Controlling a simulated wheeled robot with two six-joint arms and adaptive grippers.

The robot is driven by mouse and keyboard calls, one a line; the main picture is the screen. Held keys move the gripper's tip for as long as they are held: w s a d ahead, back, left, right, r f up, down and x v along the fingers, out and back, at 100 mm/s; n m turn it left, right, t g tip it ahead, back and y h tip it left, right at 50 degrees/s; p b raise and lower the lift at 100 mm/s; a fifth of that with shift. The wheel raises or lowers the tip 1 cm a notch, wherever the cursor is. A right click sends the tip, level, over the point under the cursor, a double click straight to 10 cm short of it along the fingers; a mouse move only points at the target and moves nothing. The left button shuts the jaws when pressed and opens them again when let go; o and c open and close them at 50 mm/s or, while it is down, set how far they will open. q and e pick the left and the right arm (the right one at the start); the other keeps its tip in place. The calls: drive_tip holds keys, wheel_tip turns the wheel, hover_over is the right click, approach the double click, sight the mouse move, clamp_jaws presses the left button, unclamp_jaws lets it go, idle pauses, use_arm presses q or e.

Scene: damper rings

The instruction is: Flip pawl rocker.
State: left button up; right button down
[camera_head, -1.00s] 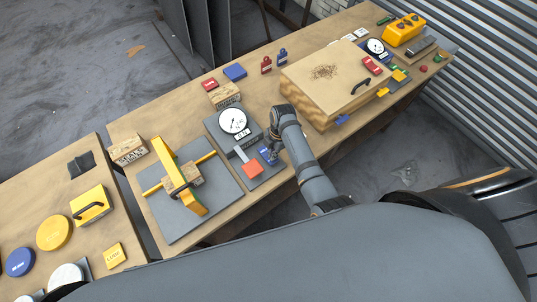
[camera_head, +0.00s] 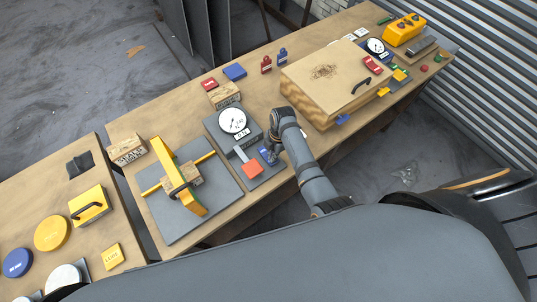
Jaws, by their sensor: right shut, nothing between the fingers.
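A grey device with a round white dial (camera_head: 233,120) stands at the middle of the bench. On its front base sit a red-orange paddle (camera_head: 252,169) and a small blue piece (camera_head: 266,155), with a light grey bar beside them. I cannot tell for certain which of these is the pawl rocker. My right gripper (camera_head: 272,156) is shut and empty, pointing down right at the blue piece. It hides part of that piece, and I cannot tell whether they touch. My left gripper is not in view.
A yellow arch (camera_head: 180,178) on a grey plate stands to the left. A large wooden box (camera_head: 325,75) with a handled lid stands right of my right arm. Small red and blue blocks lie behind the dial. Bare bench top shows between the dial and the box.

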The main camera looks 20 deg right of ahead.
drive_tip(key=shift+f, duration=0.2)
wheel_tip(320, 180, up, 3)
drive_tip(key=p, duration=0.3)
drive_tip(key=shift+r, duration=2.05)
